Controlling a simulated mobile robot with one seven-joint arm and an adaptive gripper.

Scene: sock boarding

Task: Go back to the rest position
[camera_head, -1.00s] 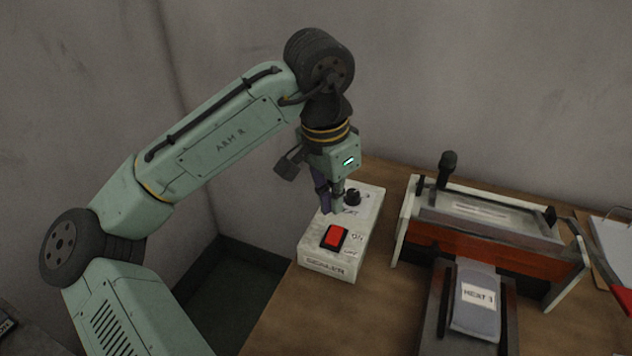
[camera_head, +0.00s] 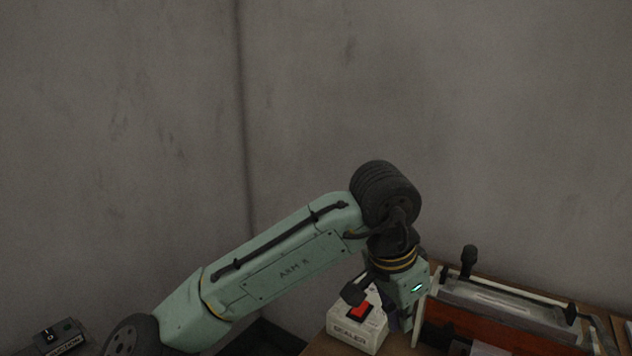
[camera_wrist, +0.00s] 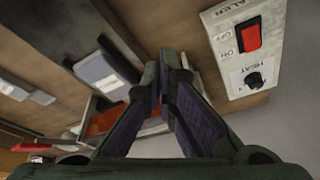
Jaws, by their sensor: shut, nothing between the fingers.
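My gripper (camera_head: 405,322) points down in the head view, at the right side of the white sealer control box (camera_head: 345,328) and partly in front of it. In the wrist view its two purple-padded fingers (camera_wrist: 165,75) are together with nothing between them. The control box also shows in the wrist view (camera_wrist: 235,95), to the right of the fingers and apart from them. There its red switch (camera_wrist: 250,33) and black heat knob (camera_wrist: 255,80) are plain to see. In the head view my gripper hides the knob.
The sealing press (camera_head: 500,300), with an orange-red front and black handle, stands right of my gripper. In the wrist view a grey packet (camera_wrist: 105,72) and a red-handled tool (camera_wrist: 45,147) lie beyond the fingers. A small black box (camera_head: 60,338) is at lower left. Grey walls stand behind.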

